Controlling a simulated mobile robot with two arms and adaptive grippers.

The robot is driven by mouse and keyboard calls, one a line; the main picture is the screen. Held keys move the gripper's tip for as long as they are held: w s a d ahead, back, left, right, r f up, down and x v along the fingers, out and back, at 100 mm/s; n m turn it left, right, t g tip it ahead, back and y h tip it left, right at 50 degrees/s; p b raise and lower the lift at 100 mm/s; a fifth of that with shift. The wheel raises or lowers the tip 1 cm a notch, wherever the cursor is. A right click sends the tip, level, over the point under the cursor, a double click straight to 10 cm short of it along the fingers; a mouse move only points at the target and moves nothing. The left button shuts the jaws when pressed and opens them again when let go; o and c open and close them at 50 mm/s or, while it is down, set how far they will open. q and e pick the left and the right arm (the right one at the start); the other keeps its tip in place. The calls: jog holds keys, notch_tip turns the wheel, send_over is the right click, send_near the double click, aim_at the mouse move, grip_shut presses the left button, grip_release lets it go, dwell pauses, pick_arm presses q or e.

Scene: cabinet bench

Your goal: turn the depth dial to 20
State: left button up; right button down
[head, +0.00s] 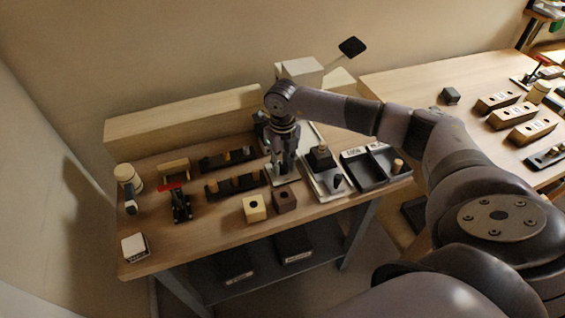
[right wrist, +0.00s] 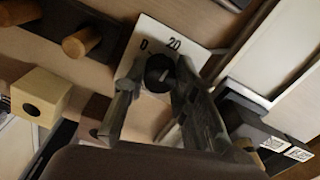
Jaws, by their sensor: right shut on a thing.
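The depth dial (right wrist: 158,68) is a dark round knob on a white plate (right wrist: 150,32) marked "0" and "20" along its far edge. In the right wrist view it sits between the fingertips of my right gripper (right wrist: 160,78), which is shut on it. In the head view my right gripper (head: 283,168) points down over the white plate (head: 273,183), and its fingers hide the dial. Which mark the dial points to cannot be told. My left gripper is not in view.
A cream block (head: 255,215) and a brown block (head: 285,207), each with a hole, stand in front of the plate. Peg racks (head: 222,189) lie left. A plate with a dark stepped block (head: 320,155) and a divided black tray (head: 366,181) stand right.

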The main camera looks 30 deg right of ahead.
aim_at(283, 164)
jog(key=c, duration=1.3)
grip_release()
jog(key=shift+r, duration=0.2)
notch_tip(283, 164, up, 12)
jog(key=shift+f, duration=0.2)
jog(key=shift+s+f, duration=0.1)
